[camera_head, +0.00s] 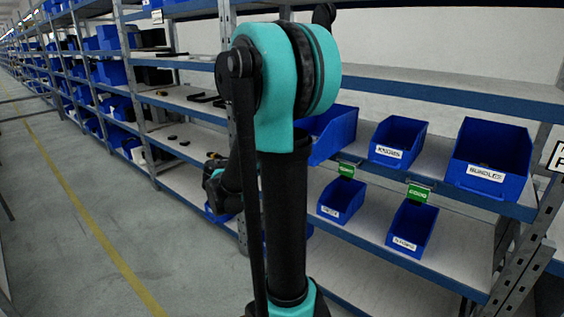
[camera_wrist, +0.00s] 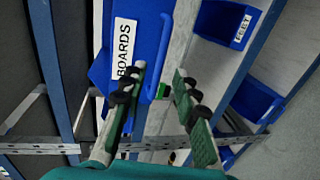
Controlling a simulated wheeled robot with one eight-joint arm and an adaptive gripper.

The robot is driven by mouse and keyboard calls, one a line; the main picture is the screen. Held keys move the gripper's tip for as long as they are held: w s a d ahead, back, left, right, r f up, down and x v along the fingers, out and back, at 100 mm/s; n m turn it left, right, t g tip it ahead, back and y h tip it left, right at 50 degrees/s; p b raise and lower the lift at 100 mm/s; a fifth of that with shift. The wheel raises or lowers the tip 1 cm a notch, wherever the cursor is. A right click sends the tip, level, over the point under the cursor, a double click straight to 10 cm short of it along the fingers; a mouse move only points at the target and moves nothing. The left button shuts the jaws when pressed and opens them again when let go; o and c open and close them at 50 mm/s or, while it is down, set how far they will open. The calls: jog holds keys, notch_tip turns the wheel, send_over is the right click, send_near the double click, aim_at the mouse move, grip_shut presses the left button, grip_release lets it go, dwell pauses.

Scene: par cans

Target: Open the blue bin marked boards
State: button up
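The blue bin marked BOARDS (camera_wrist: 145,35) is in the upper middle of the wrist view, its white label (camera_wrist: 124,47) turned sideways. A blue bar-like handle (camera_wrist: 162,58) stands out on its right side. My gripper (camera_wrist: 160,70) is open, with one green-and-black finger on each side of the handle's lower end in the picture. Nothing is held, and I cannot tell how far the handle is from the fingertips. In the head view my arm covers part of the shelves, and I cannot read a BOARDS label there.
A blue bin marked FEET (camera_wrist: 228,22) is at the upper right of the wrist view. Open blue bins, one marked BUNDLES (camera_head: 488,160), stand on the shelves (camera_head: 450,90) at right in the head view. The aisle floor (camera_head: 60,220) at left is clear.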

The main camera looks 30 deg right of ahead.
jog(key=v, duration=0.5)
jog(key=shift+s+a, duration=0.15)
jog(key=shift+a, duration=0.15)
jog(key=s+a+f+m+g+y, duration=0.1)
jog(key=s+a+f+y, duration=0.1)
jog(key=s+f+y, duration=0.4)
jog(key=s+a+f+m+g+y, duration=0.1)
jog(key=s+a+f+y, duration=0.2)
jog(key=f, duration=0.6)
jog(key=s+a+f+m+y, duration=0.2)
jog(key=s+a+f+y, duration=0.3)
jog(key=a, duration=0.5)
jog(key=shift+s+a+f+m, duration=0.3)
jog(key=shift+s+f, duration=0.1)
jog(key=shift+s, duration=0.75)
jog(key=shift+d, duration=0.1)
